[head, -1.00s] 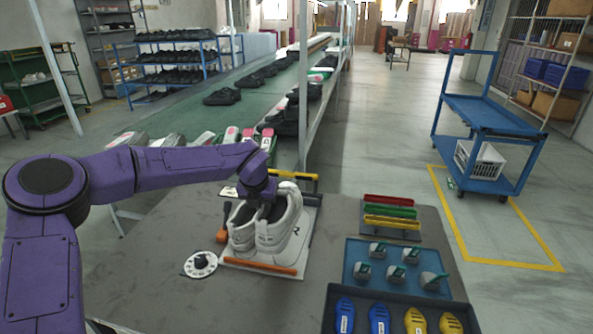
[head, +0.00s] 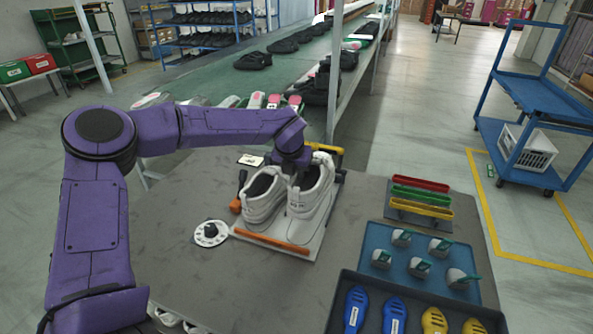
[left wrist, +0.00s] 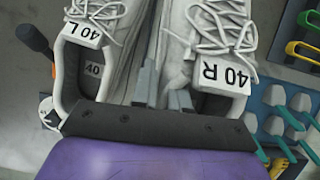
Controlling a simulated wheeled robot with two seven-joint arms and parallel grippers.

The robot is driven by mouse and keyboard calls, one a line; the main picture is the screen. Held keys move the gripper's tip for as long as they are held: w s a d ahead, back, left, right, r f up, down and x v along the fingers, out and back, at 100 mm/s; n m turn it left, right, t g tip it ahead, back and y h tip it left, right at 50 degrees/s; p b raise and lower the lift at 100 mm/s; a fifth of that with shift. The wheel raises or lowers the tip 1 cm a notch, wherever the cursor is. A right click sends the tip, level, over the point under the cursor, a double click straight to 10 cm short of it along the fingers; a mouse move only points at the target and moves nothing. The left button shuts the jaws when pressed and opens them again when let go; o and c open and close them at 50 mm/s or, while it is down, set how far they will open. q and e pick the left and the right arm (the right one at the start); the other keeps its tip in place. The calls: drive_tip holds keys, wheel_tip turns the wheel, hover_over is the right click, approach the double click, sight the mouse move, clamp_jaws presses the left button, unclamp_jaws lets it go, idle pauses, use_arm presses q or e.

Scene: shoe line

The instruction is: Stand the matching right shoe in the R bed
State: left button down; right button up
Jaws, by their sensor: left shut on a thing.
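A white right shoe (head: 312,190), tagged 40 R (left wrist: 220,73) in the left wrist view, is upright over the right side of the white board (head: 292,248). My left gripper (head: 293,160) is shut on its collar from above; its fingers (left wrist: 165,92) show on the side facing the other shoe. Whether the sole touches the board, I cannot tell. The matching left shoe (head: 263,197), tagged 40 L (left wrist: 82,32), stands close beside it on the left side of the board. The R mark is hidden. My right gripper is not in view.
An orange bar (head: 271,240) edges the board's front; a yellow bar (head: 327,150) is behind. A dial (head: 210,233) lies to the left. To the right are coloured trays (head: 420,197), a blue tray (head: 375,240) of grey pieces and a dark tray (head: 343,292) of blue and yellow inserts.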

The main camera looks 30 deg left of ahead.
use_arm(q)
wheel_tip(320, 180, down, 4)
drive_tip(key=b, duration=0.3)
drive_tip(key=shift+f, duration=0.2)
drive_tip(key=shift+f+b, duration=1)
drive_tip(key=shift+f, duration=0.55)
drive_tip(key=shift+r, duration=0.1)
drive_tip(key=c, duration=1.1)
unclamp_jaws()
drive_tip(key=shift+o, duration=0.2)
wheel_tip(320, 180, up, 10)
drive_tip(key=p, duration=0.8)
drive_tip(key=shift+s, duration=0.1)
